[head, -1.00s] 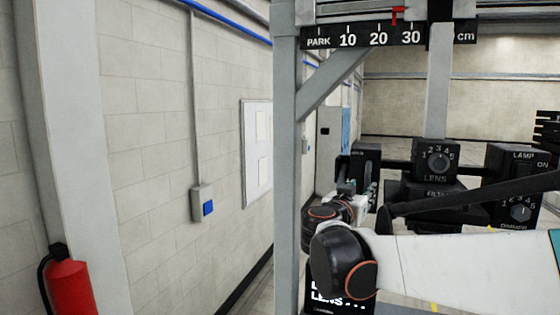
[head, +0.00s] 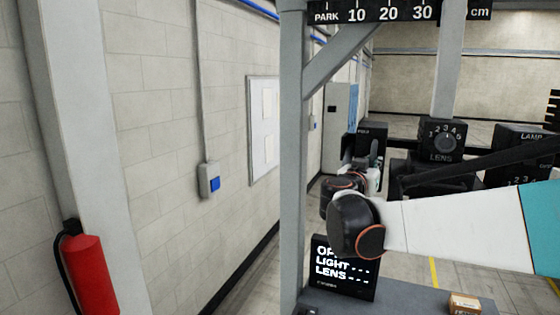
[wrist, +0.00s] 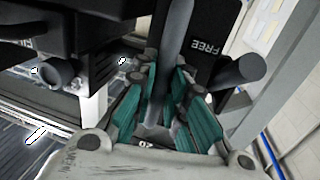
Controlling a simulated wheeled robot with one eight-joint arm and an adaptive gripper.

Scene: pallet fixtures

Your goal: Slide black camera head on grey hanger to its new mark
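The black camera head (head: 441,140), with a LENS dial, hangs from a vertical grey hanger (head: 449,65) below the black scale bar (head: 390,13). The scale reads PARK, 10, 20, 30 and cm; the hanger crosses it right of 30. My gripper (head: 366,170) is left of the head, near another black box. In the wrist view my gripper (wrist: 160,90) has teal fingers on either side of a dark grey rod (wrist: 174,45). I cannot tell whether they press on it. A black panel marked FREE (wrist: 218,48) is just beyond.
A black lamp box (head: 524,150) is at the right, and a black box (head: 368,141) at the left. A grey post (head: 292,160) stands left of my arm. A black screen (head: 344,268) and a small carton (head: 464,303) are low. A red extinguisher (head: 88,270) stands far left.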

